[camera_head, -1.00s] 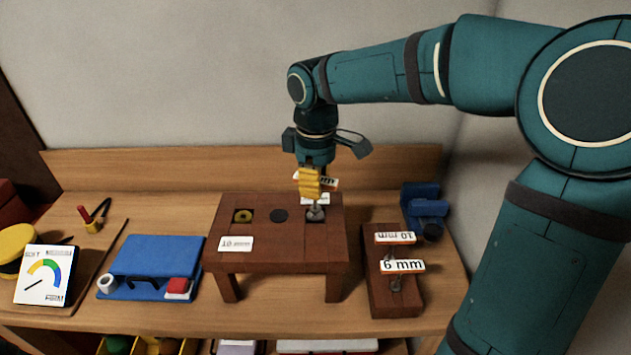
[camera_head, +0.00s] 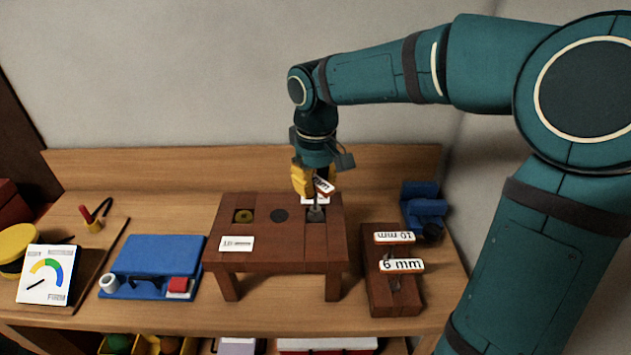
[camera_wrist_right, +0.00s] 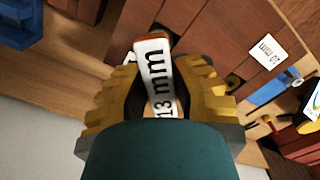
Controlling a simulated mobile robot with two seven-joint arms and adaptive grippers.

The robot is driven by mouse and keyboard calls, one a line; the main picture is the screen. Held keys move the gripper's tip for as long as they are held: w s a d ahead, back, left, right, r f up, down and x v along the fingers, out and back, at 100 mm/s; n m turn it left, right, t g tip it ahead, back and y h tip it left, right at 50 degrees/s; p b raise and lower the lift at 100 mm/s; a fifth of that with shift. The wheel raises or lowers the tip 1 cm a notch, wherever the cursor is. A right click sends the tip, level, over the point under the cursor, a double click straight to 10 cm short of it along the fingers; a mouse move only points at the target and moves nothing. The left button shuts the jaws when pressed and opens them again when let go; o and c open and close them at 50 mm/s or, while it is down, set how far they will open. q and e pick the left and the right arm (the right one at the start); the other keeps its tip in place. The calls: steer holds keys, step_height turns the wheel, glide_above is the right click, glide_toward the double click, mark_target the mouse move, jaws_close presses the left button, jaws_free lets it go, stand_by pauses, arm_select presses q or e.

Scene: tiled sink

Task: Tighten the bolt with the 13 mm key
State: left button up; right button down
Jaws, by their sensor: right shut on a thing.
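My right gripper (camera_head: 314,182) points down above the right end of the small dark wooden bench (camera_head: 275,257). It is shut on the 13 mm key, whose white label (camera_head: 324,186) shows between the yellow fingers. In the right wrist view the label (camera_wrist_right: 157,75) reads "13 mm" between the fingertips (camera_wrist_right: 160,100). Below the gripper a grey bolt (camera_head: 316,214) sits in the bench top, and the key's lower end is at it. Whether the key is fully seated on the bolt cannot be told. My left gripper is not in view.
A dark wooden holder (camera_head: 405,303) at the right carries the 10 mm key (camera_head: 394,238) and the 6 mm key (camera_head: 401,265). A blue vise (camera_head: 424,210) stands behind it. A blue tray (camera_head: 160,257) and a gauge card (camera_head: 46,274) lie at the left.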

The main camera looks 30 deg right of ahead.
arm_select(q)
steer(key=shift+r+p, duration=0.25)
steer(key=shift+p, duration=0.05)
arm_select(e)
steer(key=m, duration=0.6)
steer(key=c, duration=0.6)
jaws_free()
steer(key=shift+r+p, duration=3.1)
steer(key=shift+r, duration=0.5)
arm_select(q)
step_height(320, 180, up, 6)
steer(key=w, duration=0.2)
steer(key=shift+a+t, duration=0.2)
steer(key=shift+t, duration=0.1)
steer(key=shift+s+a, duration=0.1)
arm_select(e)
steer(key=shift+f, duration=0.15)
